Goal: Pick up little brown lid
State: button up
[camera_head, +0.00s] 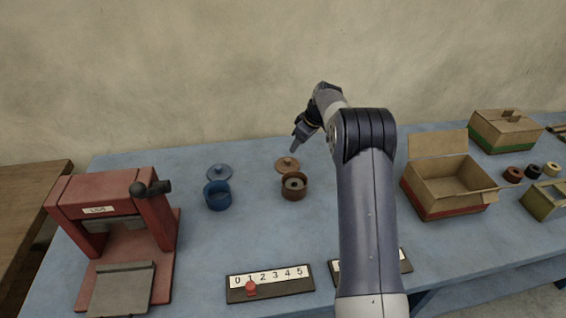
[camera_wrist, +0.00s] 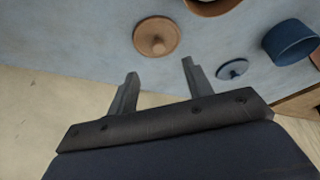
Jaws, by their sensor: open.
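The little brown lid (camera_head: 287,164) lies on the blue table behind the round brown pot (camera_head: 294,186). It is a flat disc with a small knob on top. In the wrist view the brown lid (camera_wrist: 157,37) is just beyond my fingertips, with part of the brown pot (camera_wrist: 212,5) at the top edge. My gripper (camera_head: 297,147) is above the table near the lid; in the wrist view its two fingers (camera_wrist: 160,68) are apart with nothing between them. The lid is not touched by the fingers in the wrist view.
A blue pot (camera_head: 217,196) and blue lid (camera_head: 219,173) stand to the left. A red press (camera_head: 118,232) is at the far left. A number strip with a red peg (camera_head: 270,284) lies in front. An open cardboard box (camera_head: 446,187) stands to the right.

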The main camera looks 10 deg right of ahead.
jog(key=p, duration=0.1)
send_over(288, 160)
jog(key=s+d, duration=0.2)
notch_tip(288, 160, down, 5)
jog(key=shift+s+a+r, duration=0.1)
jog(key=shift+s, duration=0.05)
jog(key=shift+w+p+x, duration=0.2)
jog(key=shift+p+x, duration=0.25)
jog(key=shift+x, duration=0.55)
jog(key=shift+w+p+x, duration=0.15)
jog(key=shift+p+x, duration=0.25)
jog(key=shift+x, duration=0.6)
jog(key=shift+w+a+f, duration=0.2)
jog(key=shift+a+f, duration=0.05)
jog(key=shift+f, duration=0.3)
jog(key=shift+c, duration=0.6)
grip_shut()
jog(key=shift+r, duration=0.1)
